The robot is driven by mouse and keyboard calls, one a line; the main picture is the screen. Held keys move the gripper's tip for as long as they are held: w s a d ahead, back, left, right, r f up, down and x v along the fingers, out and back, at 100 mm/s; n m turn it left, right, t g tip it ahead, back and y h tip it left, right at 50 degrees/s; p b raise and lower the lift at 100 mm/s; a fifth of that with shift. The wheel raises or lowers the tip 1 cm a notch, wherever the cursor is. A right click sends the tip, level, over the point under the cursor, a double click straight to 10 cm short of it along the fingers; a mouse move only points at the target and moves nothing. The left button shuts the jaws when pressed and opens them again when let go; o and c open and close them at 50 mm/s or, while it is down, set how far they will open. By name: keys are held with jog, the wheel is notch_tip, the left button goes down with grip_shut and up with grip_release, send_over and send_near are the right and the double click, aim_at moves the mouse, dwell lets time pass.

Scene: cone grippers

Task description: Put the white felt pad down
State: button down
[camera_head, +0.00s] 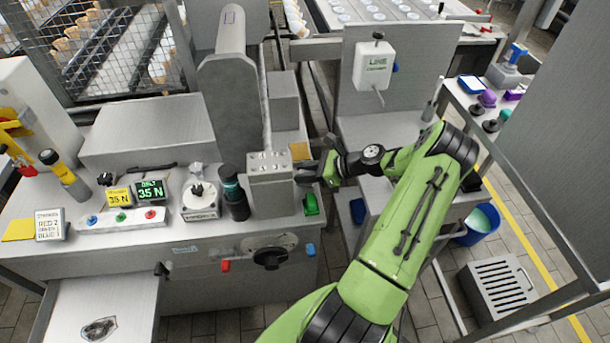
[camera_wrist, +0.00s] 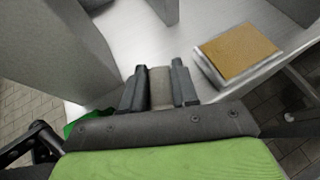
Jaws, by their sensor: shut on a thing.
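My gripper (camera_head: 308,172) reaches in from the right, beside a grey box with round studs on top (camera_head: 271,192), above the worktop. In the wrist view, the two dark fingers of my gripper (camera_wrist: 160,88) are shut on a greyish-beige piece (camera_wrist: 160,87). It appears to be the white felt pad in shade; only a narrow part shows between the fingers. In the head view the pad cannot be made out. It is too hidden to tell whether it touches the worktop below.
A tan square on a pale block (camera_wrist: 238,52) lies to the right in the wrist view. A tall grey wall (camera_wrist: 55,45) stands close on the left. A green switch (camera_head: 311,204) and a dark knob (camera_head: 270,258) sit at the machine's front. Pale surface (camera_wrist: 205,30) ahead is bare.

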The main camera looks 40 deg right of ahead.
jog(key=c, duration=0.8)
grip_release()
jog(key=shift+c, duration=0.2)
jog(key=p+v, duration=0.2)
jog(key=v, duration=1)
jog(key=shift+p, duration=0.3)
